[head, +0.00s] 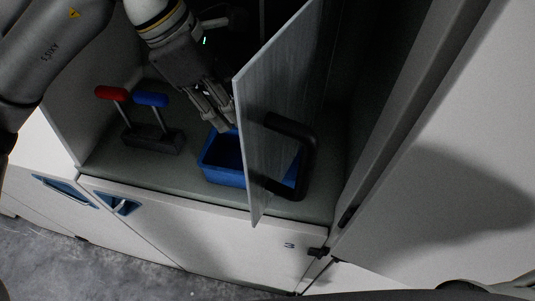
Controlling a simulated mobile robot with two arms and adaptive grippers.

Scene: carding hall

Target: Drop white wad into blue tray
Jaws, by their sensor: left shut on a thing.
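The blue tray (221,177) sits on the grey-green shelf of the cabinet, its right part behind a translucent door panel. My left gripper (223,123) reaches in from above, its fingers pointing down at the tray's back rim. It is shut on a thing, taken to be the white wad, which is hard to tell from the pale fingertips. How high the fingertips are above the tray I cannot tell. My right gripper is not in view.
The translucent door panel (275,100) with a black handle (309,155) stands close right of my gripper. Left of the tray, a red-knobbed lever (111,93) and a blue-knobbed lever (151,100) rise from a dark base. White cabinet fronts lie below.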

